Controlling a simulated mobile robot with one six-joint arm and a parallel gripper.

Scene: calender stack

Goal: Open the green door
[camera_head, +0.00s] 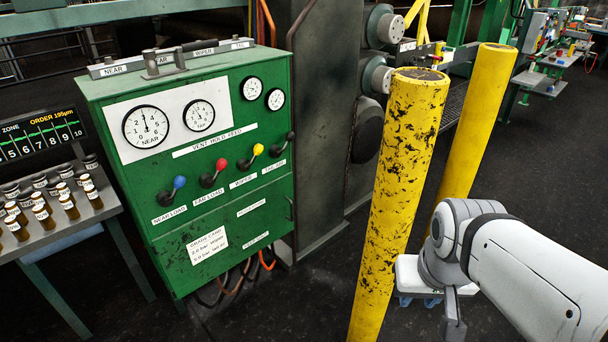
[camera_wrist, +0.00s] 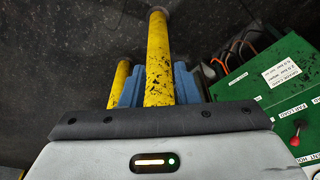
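A green cabinet (camera_head: 200,150) stands left of centre in the head view. Its lower front is a green panel (camera_head: 225,232) with white labels and a small handle (camera_head: 290,207) near its right edge; the panel looks closed, though its outline as a door is not clear. The cabinet also shows at the right of the wrist view (camera_wrist: 255,95). My gripper (camera_head: 418,299) is to the right of the cabinet, beside the front yellow post. In the wrist view its blue fingers (camera_wrist: 158,82) are apart, and the post shows between them. My gripper is clear of the cabinet.
Levers (camera_head: 220,165) project from the cabinet front. Hoses (camera_head: 235,280) hang by its base. A bottle table (camera_head: 85,215) stands at left.

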